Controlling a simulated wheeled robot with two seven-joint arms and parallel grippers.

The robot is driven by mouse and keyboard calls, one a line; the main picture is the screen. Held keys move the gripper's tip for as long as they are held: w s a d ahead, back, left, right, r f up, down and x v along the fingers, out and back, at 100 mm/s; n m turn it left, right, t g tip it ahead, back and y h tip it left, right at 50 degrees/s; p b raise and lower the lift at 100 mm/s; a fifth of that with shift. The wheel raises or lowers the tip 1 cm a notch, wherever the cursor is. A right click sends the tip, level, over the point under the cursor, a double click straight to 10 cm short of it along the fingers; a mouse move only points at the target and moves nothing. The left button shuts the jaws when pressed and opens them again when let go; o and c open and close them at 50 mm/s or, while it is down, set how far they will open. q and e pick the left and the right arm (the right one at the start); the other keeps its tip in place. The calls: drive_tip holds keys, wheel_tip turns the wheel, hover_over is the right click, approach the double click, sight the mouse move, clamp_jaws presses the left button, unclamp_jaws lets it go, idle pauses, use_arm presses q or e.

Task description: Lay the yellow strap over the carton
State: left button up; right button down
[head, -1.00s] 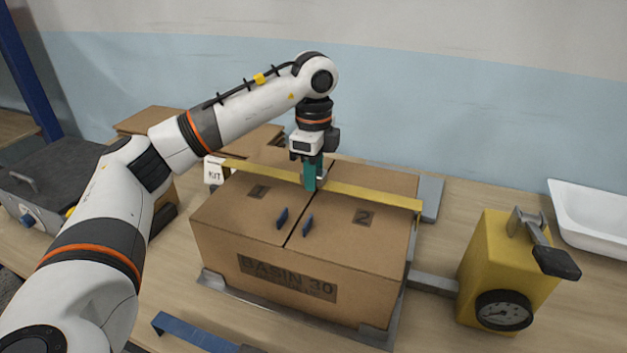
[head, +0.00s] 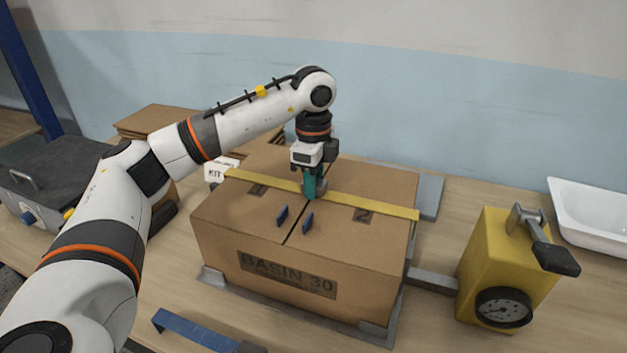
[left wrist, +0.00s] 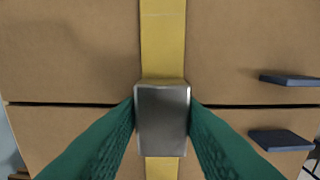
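The closed brown carton (head: 318,267), marked BASIN 30, sits in the middle of the bench with two top flaps. The straight yellow strap (head: 375,206) runs across its top from left to right, crossing the centre seam and partly covering the flap marks 1 and 2. Its ends reach the carton's side edges. I cannot tell whether it touches the cardboard. My left gripper (head: 311,190) is above the carton's middle. In the left wrist view its teal fingers close on both sides of a grey metal block (left wrist: 162,118) on the strap (left wrist: 163,40). My right gripper is out of view.
Two small blue tabs (head: 282,215) stand on the flaps in front of the strap. A yellow device with a dial and lever (head: 497,268) stands right of the carton. A white basin (head: 590,215) is far right. A blue bar (head: 190,330) lies in front.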

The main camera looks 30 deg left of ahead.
use_arm(q)
drive_tip(key=shift+o, duration=0.3)
drive_tip(key=shift+s+d+f, duration=0.1)
drive_tip(key=shift+f, duration=0.5)
drive_tip(key=shift+s, duration=0.1)
drive_tip(key=shift+r, duration=0.3)
wheel_tip(320, 180, up, 13)
drive_tip(key=p, duration=0.1)
drive_tip(key=shift+r+p, duration=0.15)
drive_tip(key=shift+p, duration=0.2)
